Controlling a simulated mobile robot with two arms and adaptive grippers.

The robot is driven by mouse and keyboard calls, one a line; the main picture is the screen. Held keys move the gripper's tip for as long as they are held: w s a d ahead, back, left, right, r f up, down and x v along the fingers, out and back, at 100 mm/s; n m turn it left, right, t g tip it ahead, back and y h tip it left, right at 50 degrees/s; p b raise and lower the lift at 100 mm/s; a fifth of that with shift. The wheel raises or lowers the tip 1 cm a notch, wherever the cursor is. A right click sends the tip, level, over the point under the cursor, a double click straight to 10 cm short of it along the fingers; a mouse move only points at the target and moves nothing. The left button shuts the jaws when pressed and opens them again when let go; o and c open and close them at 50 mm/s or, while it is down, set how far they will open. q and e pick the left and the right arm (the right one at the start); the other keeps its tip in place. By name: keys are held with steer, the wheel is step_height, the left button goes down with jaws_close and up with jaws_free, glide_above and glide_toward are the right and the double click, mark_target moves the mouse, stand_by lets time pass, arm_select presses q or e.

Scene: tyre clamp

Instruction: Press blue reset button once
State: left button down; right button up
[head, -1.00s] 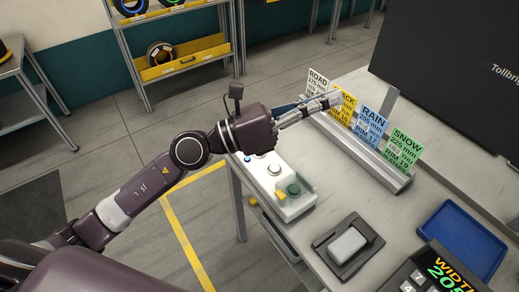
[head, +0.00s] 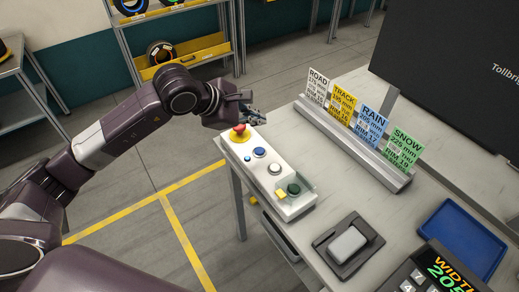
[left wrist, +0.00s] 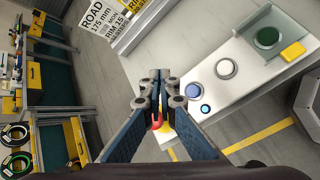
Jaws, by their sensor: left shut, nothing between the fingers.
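The white control box (head: 262,170) lies along the table's left edge. The blue button (head: 259,152) sits between a red mushroom button (head: 240,130) on a yellow base and a grey-white button (head: 274,168). A small blue light (head: 247,158) is beside it. My left gripper (head: 256,116) is shut and empty, near the red-button end of the box, apart from the blue button. In the left wrist view the blue button (left wrist: 194,90) shows just right of the shut fingers (left wrist: 156,82), which partly hide the red button (left wrist: 157,122). My right gripper is out of view.
A green button (head: 294,190) with a clear guard and a yellow block (head: 281,195) are at the box's near end. A rail of tyre cards (head: 343,105) stands to the right. A grey-padded device (head: 348,243) and blue tray (head: 462,240) lie nearer.

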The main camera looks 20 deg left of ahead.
arm_select(q)
steer(key=shift+f, duration=0.1)
steer(key=b, duration=0.4)
glide_above(258, 151)
step_height(258, 151, down, 8)
steer(key=shift+s+r, duration=0.1)
steer(key=shift+r, duration=0.05)
steer(key=shift+f+b, duration=0.5)
steer(key=shift+b, duration=0.1)
stand_by(0.5)
steer(key=shift+f+b, duration=0.4)
steer(key=shift+b, duration=0.25)
